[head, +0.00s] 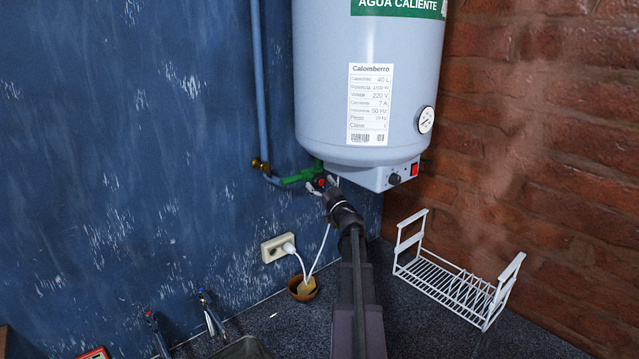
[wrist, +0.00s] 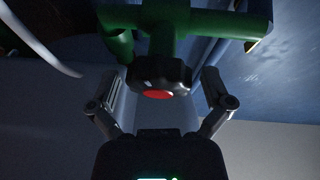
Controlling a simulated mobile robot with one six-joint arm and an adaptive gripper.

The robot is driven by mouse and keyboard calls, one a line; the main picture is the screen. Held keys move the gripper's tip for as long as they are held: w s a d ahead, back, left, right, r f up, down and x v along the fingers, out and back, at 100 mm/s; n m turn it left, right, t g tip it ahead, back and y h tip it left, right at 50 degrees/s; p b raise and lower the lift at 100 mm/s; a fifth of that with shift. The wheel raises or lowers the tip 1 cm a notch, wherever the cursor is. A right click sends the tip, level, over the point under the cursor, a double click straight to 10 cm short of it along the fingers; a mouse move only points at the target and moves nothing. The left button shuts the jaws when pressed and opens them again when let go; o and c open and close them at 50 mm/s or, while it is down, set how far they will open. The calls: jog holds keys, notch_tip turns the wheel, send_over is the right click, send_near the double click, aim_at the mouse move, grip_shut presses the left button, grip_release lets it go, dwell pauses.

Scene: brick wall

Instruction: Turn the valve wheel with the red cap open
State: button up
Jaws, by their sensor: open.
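The valve wheel is black with a red cap (wrist: 158,88) on its face. In the wrist view it sits at the upper middle, on a green pipe fitting (wrist: 190,20). My gripper (wrist: 158,94) is open, with one finger on each side of the wheel. Gaps show between the fingers and the wheel, so I see no contact. In the head view the valve wheel (head: 319,183) is small and partly hidden, below the heater beside the green pipe. My gripper (head: 322,186) reaches up to it there.
A grey water heater (head: 330,110) hangs just above my gripper. A blue pipe (head: 259,90) runs down the blue wall.

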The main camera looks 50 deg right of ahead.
jog(key=shift+a+m+g+h, duration=0.1)
jog(key=shift+m+g+h, duration=0.35)
jog(key=shift+m, duration=0.75)
jog(key=b+v, duration=0.5)
jog(key=v, duration=0.8)
jog(key=shift+s+f, duration=0.25)
jog(key=shift+f, duration=0.2)
jog(key=shift+w+h, duration=0.1)
jog(key=shift+h, duration=0.25)
jog(key=c, duration=0.5)
jog(key=w+m+g+h+p, duration=0.8)
jog(key=w+g, duration=0.4)
jog(key=w, duration=0.1)
jog(key=a+r+m+g+h+p, duration=0.3)
jog(key=a+r+m+g+p, duration=0.3)
jog(key=a+g, duration=0.4)
jog(key=shift+w+a+r+m+g+h+p, duration=0.2)
jog(key=shift+w+r+m+g+h+p, duration=0.2)
jog(key=shift+r+m+g, duration=0.4)
jog(key=shift+d+r+t, duration=0.1)
jog(key=shift+d+t, duration=0.05)
jog(key=shift+t, duration=0.1)
